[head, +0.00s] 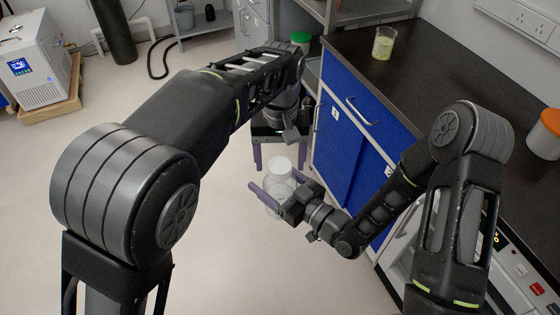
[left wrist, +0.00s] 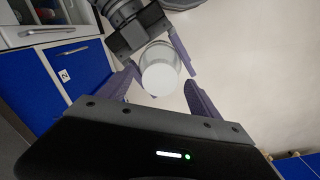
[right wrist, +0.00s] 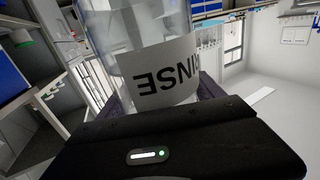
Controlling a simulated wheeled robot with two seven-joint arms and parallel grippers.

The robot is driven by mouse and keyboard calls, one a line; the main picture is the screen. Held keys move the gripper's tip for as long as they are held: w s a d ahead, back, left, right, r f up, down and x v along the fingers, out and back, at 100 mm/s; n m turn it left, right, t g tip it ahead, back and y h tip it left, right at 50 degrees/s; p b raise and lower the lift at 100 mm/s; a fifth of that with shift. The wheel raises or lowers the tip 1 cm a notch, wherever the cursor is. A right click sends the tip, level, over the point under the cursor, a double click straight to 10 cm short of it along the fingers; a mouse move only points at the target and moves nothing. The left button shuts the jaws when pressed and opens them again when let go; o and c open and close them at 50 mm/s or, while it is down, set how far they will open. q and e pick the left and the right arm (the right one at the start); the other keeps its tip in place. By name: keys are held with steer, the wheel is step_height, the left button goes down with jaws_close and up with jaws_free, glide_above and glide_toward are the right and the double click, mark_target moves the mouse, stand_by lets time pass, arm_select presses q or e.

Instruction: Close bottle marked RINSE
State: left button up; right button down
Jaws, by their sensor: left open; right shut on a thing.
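The clear bottle marked RINSE (right wrist: 165,75) stands upright between the fingers of my right gripper (head: 288,190), which is shut on its body. Its label reads upside down in the right wrist view. A white cap (head: 280,167) is on top of the bottle in the head view; it also shows as a round white disc in the left wrist view (left wrist: 160,78). I cannot tell whether it is tight. My left gripper (left wrist: 162,88) is open, fingers pointing down above the cap, one finger to each side. It appears empty.
A dark counter (head: 400,85) over blue cabinets (head: 345,125) lies to the right. On it stand a beaker with yellowish liquid (head: 383,43) and an orange-lidded jar (head: 545,135). A white machine (head: 35,60) stands far left. The open floor (head: 225,240) is clear.

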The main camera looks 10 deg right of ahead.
arm_select(q)
step_height(320, 180, up, 6)
steer(key=shift+r, duration=0.25)
stand_by(0.5)
